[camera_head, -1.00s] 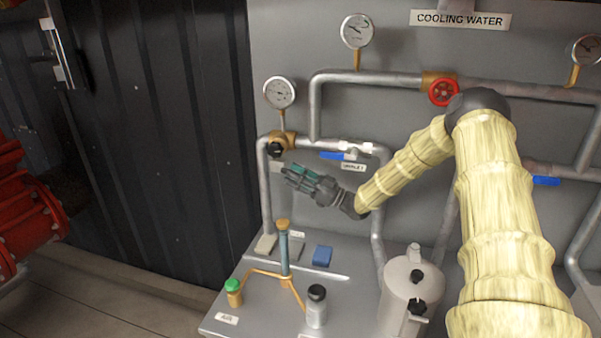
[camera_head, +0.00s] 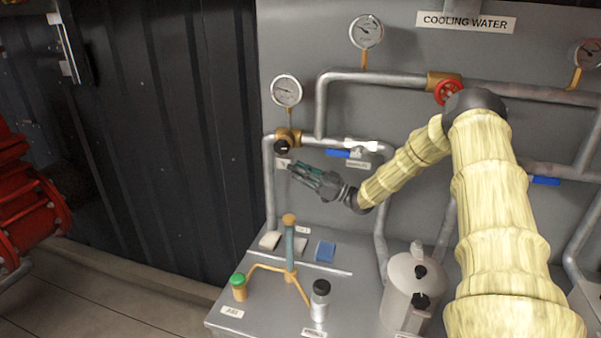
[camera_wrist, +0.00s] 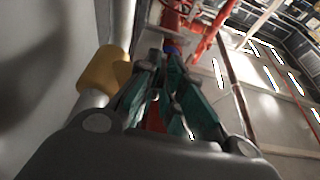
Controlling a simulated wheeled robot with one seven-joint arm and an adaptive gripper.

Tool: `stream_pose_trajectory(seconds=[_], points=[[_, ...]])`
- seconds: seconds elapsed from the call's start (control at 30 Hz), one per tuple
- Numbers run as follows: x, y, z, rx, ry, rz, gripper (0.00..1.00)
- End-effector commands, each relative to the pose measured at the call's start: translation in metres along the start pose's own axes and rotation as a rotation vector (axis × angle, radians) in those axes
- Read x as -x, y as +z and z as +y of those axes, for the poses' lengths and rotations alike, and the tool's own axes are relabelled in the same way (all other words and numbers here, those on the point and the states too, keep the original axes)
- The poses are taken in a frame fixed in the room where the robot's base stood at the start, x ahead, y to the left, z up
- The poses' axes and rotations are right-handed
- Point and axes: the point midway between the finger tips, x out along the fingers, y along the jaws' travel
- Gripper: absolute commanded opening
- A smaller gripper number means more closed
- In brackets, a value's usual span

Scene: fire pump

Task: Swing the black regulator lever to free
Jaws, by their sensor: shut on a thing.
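The brass regulator (camera_head: 288,135) sits on the left of the pipework, below a round gauge. Its black regulator lever (camera_head: 281,147) shows as a dark round end at the front; the rest is hard to make out. My gripper (camera_head: 293,168) comes from the right, its teal-padded fingertips just below and right of this dark end. In the wrist view my gripper (camera_wrist: 160,85) has its fingers close together, beside the brass body (camera_wrist: 103,70). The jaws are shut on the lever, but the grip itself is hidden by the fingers.
A blue-handled valve (camera_head: 338,153) is close above my gripper. A red handwheel (camera_head: 448,91) is on the upper pipe. Below, the bench holds a brass stand with a blue-grey column (camera_head: 290,250), a small bottle (camera_head: 320,300) and a steel pot (camera_head: 405,290).

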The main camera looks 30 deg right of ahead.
Motion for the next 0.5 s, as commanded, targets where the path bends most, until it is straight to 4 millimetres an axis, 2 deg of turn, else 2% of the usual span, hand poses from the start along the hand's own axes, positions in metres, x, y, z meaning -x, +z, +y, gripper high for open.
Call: stream_pose_trajectory(seconds=[0.03, 0.13, 0.5], points=[[-0.004, -0.008, 0.001, 0.003, -0.002, -0.018, 0.00], [-0.005, -0.013, 0.001, 0.004, -0.001, -0.078, 0.00], [-0.006, -0.020, 0.002, 0.004, 0.001, -0.245, 0.00]])
